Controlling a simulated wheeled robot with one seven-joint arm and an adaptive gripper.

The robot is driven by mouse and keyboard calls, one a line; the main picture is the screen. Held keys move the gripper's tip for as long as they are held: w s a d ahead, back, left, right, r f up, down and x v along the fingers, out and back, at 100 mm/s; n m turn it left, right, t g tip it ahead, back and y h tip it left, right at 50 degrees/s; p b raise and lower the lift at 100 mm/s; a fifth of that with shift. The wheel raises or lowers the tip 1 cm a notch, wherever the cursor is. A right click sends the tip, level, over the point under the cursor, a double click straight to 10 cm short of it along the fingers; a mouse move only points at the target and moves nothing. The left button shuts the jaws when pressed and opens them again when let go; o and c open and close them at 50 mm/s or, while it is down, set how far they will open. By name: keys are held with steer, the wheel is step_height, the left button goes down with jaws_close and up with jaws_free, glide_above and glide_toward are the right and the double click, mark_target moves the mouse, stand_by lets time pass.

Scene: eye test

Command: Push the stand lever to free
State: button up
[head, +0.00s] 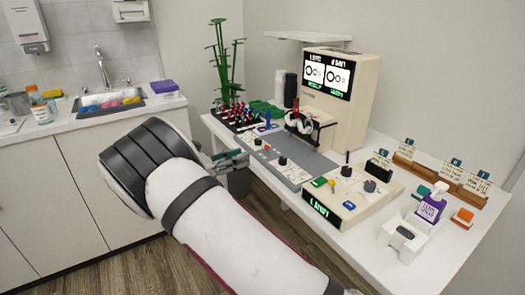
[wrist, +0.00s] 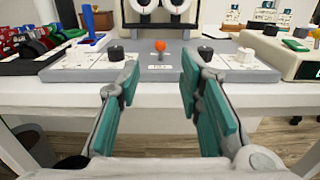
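The eye-test stand has a grey base (head: 285,157) on the white table; it also shows in the wrist view (wrist: 190,57). A small lever with an orange ball (wrist: 160,46) stands near the middle of the base's front edge, above a small label I cannot read surely. The orange ball shows small in the head view (head: 267,148). My gripper (wrist: 159,75) is open and empty, its teal fingers spread to either side of the lever in the picture. The fingertips appear short of the lever, not touching it. In the head view my gripper (head: 229,158) is at the table's left edge, partly hidden by my arm.
Black knobs (wrist: 116,53) stand on white panels on both sides of the lever. The cream machine (head: 345,85) rises behind the base. A control box (head: 345,190) stands to the right, and a rack of coloured lenses (head: 238,118) to the left. The table edge is below the gripper.

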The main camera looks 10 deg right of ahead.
mark_target(263, 156)
steer(key=b+x, duration=0.1)
steer(key=x, duration=0.8)
steer(key=shift+f, duration=0.1)
jaws_close()
